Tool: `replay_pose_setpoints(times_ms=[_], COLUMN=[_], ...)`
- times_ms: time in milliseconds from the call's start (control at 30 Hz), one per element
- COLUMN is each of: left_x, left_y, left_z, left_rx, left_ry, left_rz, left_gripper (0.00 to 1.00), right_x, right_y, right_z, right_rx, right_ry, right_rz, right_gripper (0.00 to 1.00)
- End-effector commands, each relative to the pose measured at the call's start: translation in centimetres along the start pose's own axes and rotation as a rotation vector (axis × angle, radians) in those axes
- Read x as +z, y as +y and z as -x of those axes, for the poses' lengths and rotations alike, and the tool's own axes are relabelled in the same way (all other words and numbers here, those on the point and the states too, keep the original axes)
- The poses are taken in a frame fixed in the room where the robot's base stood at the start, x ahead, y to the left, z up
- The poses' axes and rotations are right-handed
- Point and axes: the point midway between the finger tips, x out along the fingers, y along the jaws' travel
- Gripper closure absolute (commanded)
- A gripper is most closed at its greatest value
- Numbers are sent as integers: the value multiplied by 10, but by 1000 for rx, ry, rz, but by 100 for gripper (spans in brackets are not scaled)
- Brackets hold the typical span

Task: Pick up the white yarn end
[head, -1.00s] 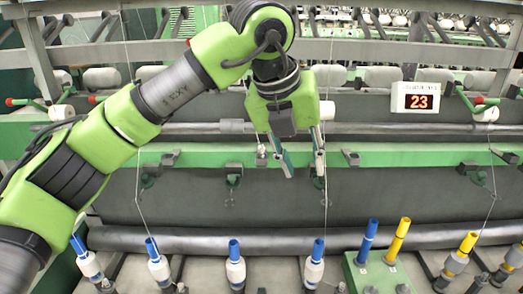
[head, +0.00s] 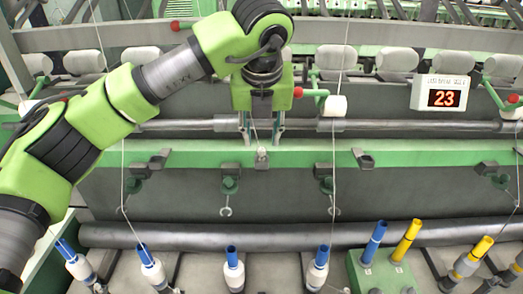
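My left gripper (head: 262,136) hangs fingers-down in front of the grey roller bar, above the green rail. Its two fingers stand apart, so it is open. A thin pale line shows between the fingers and may be the white yarn end (head: 255,128); I cannot tell whether it is loose. A white roll (head: 227,124) sits on the bar just left of the fingers. A white yarn strand (head: 334,180) runs down to a bobbin right of the gripper, and another strand (head: 123,180) runs down at the left. My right gripper is not in view.
The green rail (head: 420,152) crosses below the gripper with hooks under it. Several blue-topped bobbins (head: 233,268) stand along the bottom. A green block (head: 375,272) holds a blue and a yellow tube. A counter (head: 440,93) reads 23 at the upper right.

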Motion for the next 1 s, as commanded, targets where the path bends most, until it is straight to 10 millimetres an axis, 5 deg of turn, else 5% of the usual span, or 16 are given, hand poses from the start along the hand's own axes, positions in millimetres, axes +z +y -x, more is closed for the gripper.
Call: replay_pose_setpoints(times_ms=[167, 433, 633, 900, 1000], left_x=[0, 4, 4, 3, 3], left_y=[0, 1, 0, 0, 0], left_z=[-15, -37, -62, -68, -68], left_rx=[1, 1, 0, 0, 0], left_ry=[1, 3, 2, 0, 0], left_rz=[0, -1, -1, -1, -1], left_gripper=[69, 69, 69, 69, 87], right_x=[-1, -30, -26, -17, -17], right_y=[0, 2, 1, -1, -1], right_z=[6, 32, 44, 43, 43], right_rx=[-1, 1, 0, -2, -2], right_ry=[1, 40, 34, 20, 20], right_rz=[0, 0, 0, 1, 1], right_gripper=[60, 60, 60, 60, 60])
